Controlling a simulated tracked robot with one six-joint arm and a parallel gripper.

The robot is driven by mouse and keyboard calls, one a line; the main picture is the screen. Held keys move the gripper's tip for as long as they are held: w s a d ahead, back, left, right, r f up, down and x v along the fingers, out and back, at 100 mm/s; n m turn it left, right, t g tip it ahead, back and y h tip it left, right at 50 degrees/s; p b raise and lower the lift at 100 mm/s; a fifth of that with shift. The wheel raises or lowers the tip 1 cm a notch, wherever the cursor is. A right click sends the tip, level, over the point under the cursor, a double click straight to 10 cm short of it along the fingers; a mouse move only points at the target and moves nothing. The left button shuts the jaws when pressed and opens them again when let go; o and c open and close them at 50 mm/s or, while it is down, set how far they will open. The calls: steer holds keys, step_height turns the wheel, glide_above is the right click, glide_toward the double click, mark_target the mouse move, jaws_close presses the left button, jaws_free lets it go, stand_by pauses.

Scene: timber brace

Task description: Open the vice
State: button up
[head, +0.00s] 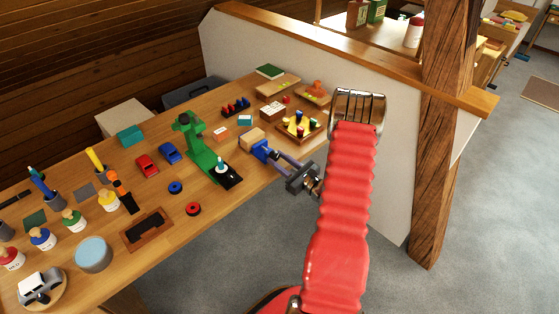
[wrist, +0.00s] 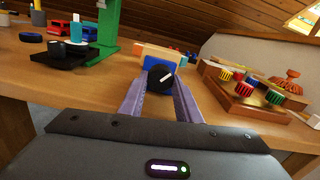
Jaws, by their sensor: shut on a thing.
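The vice (head: 260,149) is blue and sits near the right edge of the workbench, with a pale wooden block (head: 251,138) at its far side. In the wrist view the blue vice (wrist: 149,60) shows behind a round black knob (wrist: 160,79) with a white pointer mark, and the wooden block (wrist: 158,51) rises above it. My gripper (head: 273,156) reaches in from the bench's front edge. In the wrist view its two purple-grey fingers (wrist: 160,85) lie on either side of the knob and are shut on it. The vice's jaws are mostly hidden behind the knob.
A green stand (head: 196,145) is left of the vice. A wooden tray with coloured pieces (head: 299,127) lies close on the right, also in the wrist view (wrist: 245,105). Small boxes and toy cars lie behind and left. A timber post (head: 440,130) stands at right.

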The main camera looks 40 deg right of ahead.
steer(key=shift+n, duration=0.4)
steer(key=o, duration=1.1)
steer(key=shift+c, duration=0.2)
steer(key=s, duration=1.3)
steer(key=shift+s+d, duration=0.2)
steer(key=shift+s, duration=0.2)
steer(key=shift+f, duration=0.1)
steer(key=shift+c, duration=0.5)
